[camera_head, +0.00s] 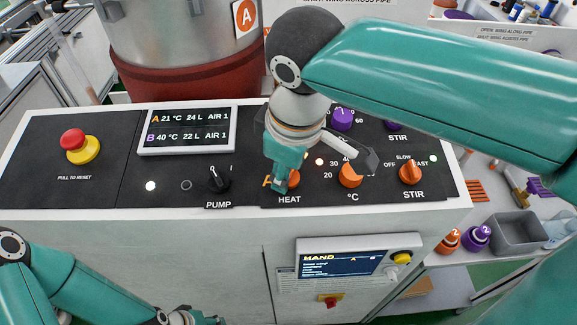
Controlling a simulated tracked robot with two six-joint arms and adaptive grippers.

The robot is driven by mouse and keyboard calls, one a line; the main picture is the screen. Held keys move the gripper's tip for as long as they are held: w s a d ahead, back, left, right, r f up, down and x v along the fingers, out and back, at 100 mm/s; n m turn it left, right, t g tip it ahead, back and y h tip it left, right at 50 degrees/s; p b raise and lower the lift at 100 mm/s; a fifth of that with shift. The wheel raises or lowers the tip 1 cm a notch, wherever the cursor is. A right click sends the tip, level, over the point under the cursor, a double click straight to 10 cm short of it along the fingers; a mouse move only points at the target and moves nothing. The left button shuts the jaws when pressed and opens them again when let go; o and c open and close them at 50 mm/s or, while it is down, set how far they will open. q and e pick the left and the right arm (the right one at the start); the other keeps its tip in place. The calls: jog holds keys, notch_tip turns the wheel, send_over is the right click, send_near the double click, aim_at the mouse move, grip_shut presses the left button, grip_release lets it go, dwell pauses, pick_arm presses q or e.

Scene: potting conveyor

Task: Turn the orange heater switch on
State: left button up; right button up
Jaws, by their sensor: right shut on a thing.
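The orange heater switch (294,180) is the knob above the label HEAT on the black control panel. It is partly hidden behind my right gripper (285,172), which comes down from above and is shut on it. The switch's exact angle is hidden by the fingers. My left gripper (188,318) is at the bottom edge, low in front of the cabinet and away from the switch. It is mostly cut off by the frame, so its jaws do not show clearly.
An orange temperature knob (350,176) and an orange stir knob (411,172) sit to the right. Left are the black pump switch (218,181), a display (187,130) and a red stop button (75,141). A steel tank (180,40) stands behind.

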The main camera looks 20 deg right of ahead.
jog(key=shift+m, duration=0.3)
jog(key=o, duration=1.2)
jog(key=shift+c, duration=0.2)
jog(key=v, duration=1.2)
jog(key=shift+s, duration=0.1)
